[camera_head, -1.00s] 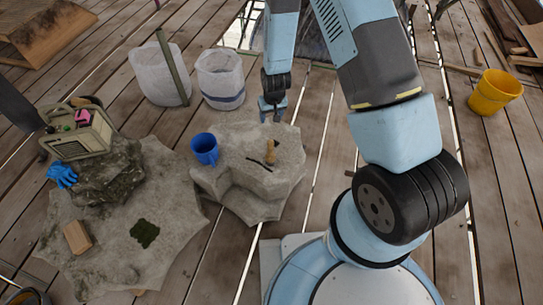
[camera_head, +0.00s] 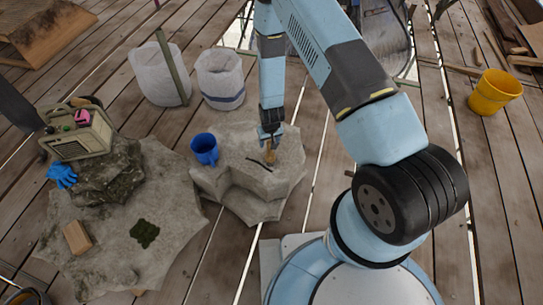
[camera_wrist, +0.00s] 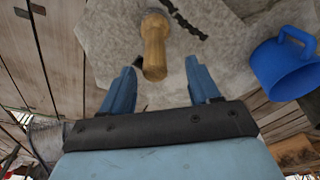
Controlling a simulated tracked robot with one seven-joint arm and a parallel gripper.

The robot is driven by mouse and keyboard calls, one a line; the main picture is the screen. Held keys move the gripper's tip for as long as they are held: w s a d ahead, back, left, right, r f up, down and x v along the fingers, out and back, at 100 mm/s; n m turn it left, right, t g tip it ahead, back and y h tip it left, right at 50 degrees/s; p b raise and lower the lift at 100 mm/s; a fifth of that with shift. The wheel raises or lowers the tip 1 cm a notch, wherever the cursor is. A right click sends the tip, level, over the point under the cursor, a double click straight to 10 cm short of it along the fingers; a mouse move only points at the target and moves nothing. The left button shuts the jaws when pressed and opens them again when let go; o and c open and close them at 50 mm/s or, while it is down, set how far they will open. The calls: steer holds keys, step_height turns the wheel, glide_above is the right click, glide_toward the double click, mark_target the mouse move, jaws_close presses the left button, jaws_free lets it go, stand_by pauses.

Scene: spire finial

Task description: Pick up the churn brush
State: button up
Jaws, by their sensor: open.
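The churn brush seems to be the short tool with a wooden handle (camera_head: 270,154) on the smaller grey stone block (camera_head: 243,195).
A blue mug (camera_head: 204,149) stands on the same block, left of the tool; a dark thin strip (camera_head: 259,164) lies close by. A larger rock (camera_head: 110,245) at left bears a radio-like box (camera_head: 80,135), a blue glove (camera_head: 62,175) and a tan block (camera_head: 78,237). A yellow bucket (camera_head: 495,92) stands right.

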mark_target(270, 152)
steer(key=shift+w+d+f, duration=0.1)
steer(key=shift+w+f, duration=0.05)
steer(key=shift+f, duration=0.85)
steer(key=shift+w+d+f, duration=0.1)
steer(key=shift+w+f, duration=0.1)
steer(key=shift+f, duration=0.8)
steer(key=shift+w+f, duration=0.15)
steer(key=shift+f, duration=0.85)
steer(key=shift+c, duration=0.2)
jaws_close()
